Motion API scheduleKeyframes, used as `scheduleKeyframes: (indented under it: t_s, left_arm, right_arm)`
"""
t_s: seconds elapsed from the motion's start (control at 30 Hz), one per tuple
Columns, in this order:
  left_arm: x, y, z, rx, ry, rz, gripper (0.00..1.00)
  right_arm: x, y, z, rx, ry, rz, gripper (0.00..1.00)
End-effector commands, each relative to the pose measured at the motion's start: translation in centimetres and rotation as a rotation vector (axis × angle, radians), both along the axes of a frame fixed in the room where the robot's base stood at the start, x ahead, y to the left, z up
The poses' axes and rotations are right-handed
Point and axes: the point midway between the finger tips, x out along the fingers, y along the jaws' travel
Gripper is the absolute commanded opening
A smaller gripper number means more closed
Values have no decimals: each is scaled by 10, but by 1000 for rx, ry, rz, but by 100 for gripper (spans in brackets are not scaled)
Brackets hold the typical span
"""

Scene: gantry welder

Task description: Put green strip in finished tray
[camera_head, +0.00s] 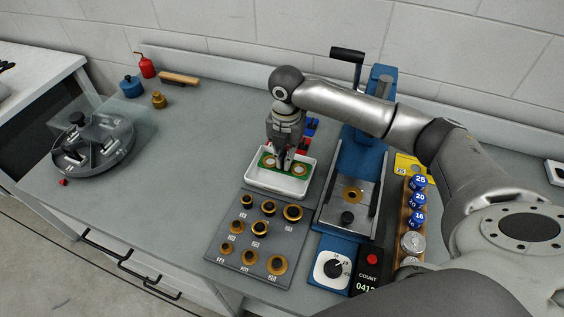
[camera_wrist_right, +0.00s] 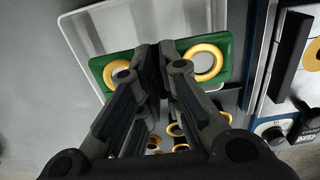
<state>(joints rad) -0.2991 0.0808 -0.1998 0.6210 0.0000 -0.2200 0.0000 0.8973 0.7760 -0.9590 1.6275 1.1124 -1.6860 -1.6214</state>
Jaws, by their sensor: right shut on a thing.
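The green strip (camera_head: 266,161) carries gold rings and lies at the white tray (camera_head: 262,187) in the head view. In the right wrist view the green strip (camera_wrist_right: 225,46) spans across the white tray (camera_wrist_right: 85,27), with a gold ring on each side of the fingers. My right gripper (camera_head: 283,168) points down over the tray and is shut on the middle of the strip; it also shows in the right wrist view (camera_wrist_right: 153,62). Whether the strip touches the tray floor I cannot tell. My left gripper is not in view.
A grey board (camera_head: 240,230) with several gold-ringed dies is in front of the tray. A blue press (camera_head: 357,160) stands right of it. A dial box (camera_head: 332,268), a counter (camera_head: 368,279) and a rack of blue-capped items (camera_head: 418,200) are further right.

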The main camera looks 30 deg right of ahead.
Motion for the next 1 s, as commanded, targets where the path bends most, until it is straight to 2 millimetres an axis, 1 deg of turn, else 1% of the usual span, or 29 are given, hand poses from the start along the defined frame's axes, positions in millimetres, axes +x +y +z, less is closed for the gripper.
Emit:
scheduleKeyframes:
  t_s: [0.27,0.3,0.4,0.5,0.87,0.9,1.0]
  left_arm:
    - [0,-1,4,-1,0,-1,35]
    - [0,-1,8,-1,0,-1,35]
    - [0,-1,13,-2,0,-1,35]
    - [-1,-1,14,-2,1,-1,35]
    - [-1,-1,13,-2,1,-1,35]
    - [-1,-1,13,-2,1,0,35]
    - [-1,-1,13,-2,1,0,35]
  right_arm:
    - [14,5,-18,0,1,0,0]
    - [12,4,-24,-1,4,-1,0]
    - [12,3,-38,-1,2,-1,0]
    - [13,4,-45,0,-1,0,0]
    - [12,3,-50,-1,-1,0,0]
    - [12,3,-49,-1,-1,0,12]
    - [12,3,-49,-1,-1,0,24]
